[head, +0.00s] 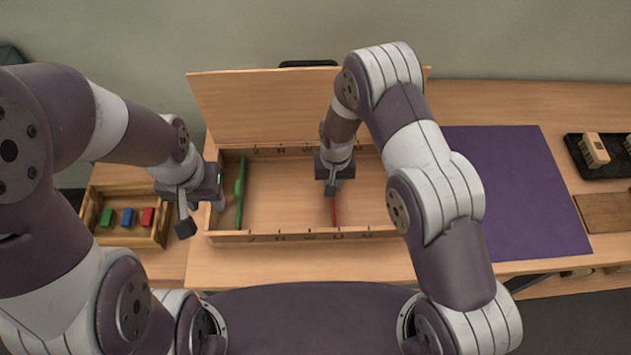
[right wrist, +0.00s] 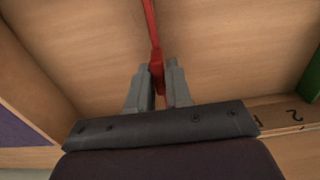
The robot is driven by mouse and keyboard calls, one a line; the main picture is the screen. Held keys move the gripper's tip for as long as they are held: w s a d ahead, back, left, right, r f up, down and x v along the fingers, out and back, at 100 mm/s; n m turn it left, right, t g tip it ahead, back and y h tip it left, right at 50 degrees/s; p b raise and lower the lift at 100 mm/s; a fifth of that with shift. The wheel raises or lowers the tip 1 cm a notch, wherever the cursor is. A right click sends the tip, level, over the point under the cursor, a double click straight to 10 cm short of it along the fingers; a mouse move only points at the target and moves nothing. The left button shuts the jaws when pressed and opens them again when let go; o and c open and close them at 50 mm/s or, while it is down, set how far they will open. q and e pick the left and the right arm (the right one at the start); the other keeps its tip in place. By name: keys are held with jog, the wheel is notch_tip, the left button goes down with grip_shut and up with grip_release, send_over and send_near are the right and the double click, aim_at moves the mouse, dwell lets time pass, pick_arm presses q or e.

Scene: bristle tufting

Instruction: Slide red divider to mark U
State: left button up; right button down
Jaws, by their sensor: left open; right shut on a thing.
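The red divider (head: 334,212) stands across the long wooden box (head: 222,236), near its middle in the head view. My right gripper (head: 333,187) is over the box and shut on the red divider. In the right wrist view the red divider (right wrist: 153,40) runs away from between the two grey fingers (right wrist: 158,88). Letter marks run along the box's front and back walls; they are too small to tell which one lies at the divider. My left gripper (head: 202,215) is open and empty by the box's left end.
A green divider (head: 240,193) stands near the box's left end. A small wooden tray (head: 126,238) with green, blue and red blocks is at left. A purple mat (head: 512,190) and a dark tray with a brush (head: 594,150) are at right. The lid (head: 262,105) stands open behind.

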jog(key=shift+d, duration=0.35)
jog(key=c, duration=1.1)
grip_release()
jog(key=shift+c, duration=0.2)
jog(key=shift+s+r, duration=0.1)
jog(key=shift+r, duration=0.1)
jog(key=shift+a+r, duration=0.1)
jog(key=shift+r, duration=0.25)
notch_tip(320, 180, up, 12)
jog(key=shift+f+b, duration=0.1)
jog(key=shift+b, duration=1.05)
